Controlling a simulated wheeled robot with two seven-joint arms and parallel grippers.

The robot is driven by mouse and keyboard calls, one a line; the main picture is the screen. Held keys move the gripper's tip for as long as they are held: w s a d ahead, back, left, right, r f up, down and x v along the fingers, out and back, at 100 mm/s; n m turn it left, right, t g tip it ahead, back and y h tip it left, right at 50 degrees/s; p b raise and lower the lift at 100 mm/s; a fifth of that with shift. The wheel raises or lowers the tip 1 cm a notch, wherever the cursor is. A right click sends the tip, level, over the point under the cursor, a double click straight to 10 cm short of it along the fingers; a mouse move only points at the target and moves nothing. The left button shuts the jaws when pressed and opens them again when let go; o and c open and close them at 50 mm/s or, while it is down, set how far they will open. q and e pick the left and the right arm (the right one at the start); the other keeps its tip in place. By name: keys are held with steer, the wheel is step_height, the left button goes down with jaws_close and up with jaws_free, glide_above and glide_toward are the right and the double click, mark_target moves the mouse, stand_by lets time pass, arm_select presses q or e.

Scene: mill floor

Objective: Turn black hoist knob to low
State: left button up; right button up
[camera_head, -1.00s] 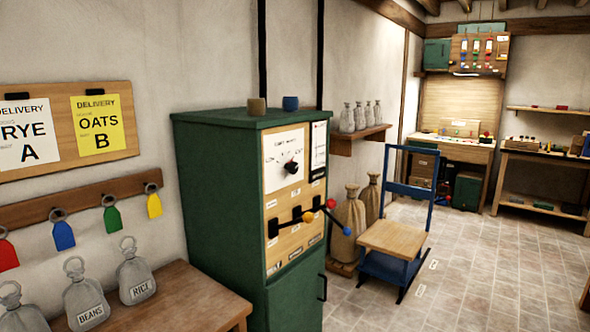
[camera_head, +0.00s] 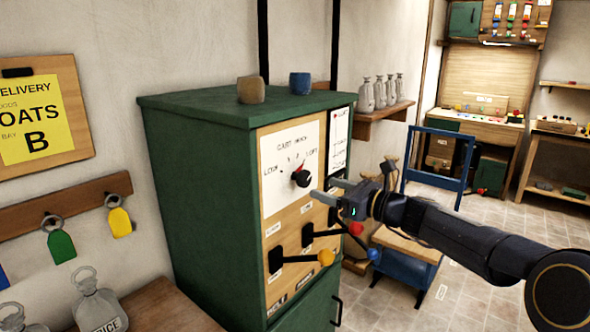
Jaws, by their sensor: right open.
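The black hoist knob (camera_head: 301,178) sits on a white dial plate (camera_head: 279,190) on the front of the green cabinet (camera_head: 200,205). Its red pointer is turned up and to the right. The small lettering around the dial is too blurred to read surely. My right gripper (camera_head: 325,189) is open, with its two fingers pointing left toward the dial, just right of and a little below the knob. The fingers look apart from the knob, and nothing is between them. My left gripper is not in view.
Below the dial, black levers with yellow (camera_head: 326,257), red (camera_head: 356,229) and blue (camera_head: 374,254) ball ends stick out from the cabinet front, close under my right gripper. Two small cups, tan (camera_head: 251,90) and blue (camera_head: 300,83), stand on the cabinet top.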

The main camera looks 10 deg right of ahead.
mark_target(307, 181)
steer(key=p+x, duration=0.1)
steer(key=x, duration=0.3)
steer(key=p+x, duration=0.1)
steer(key=x, duration=0.2)
steer(key=shift+w+a+r, duration=0.2)
steer(key=shift+w+a, duration=0.05)
steer(key=shift+w, duration=0.1)
steer(key=c, duration=1)
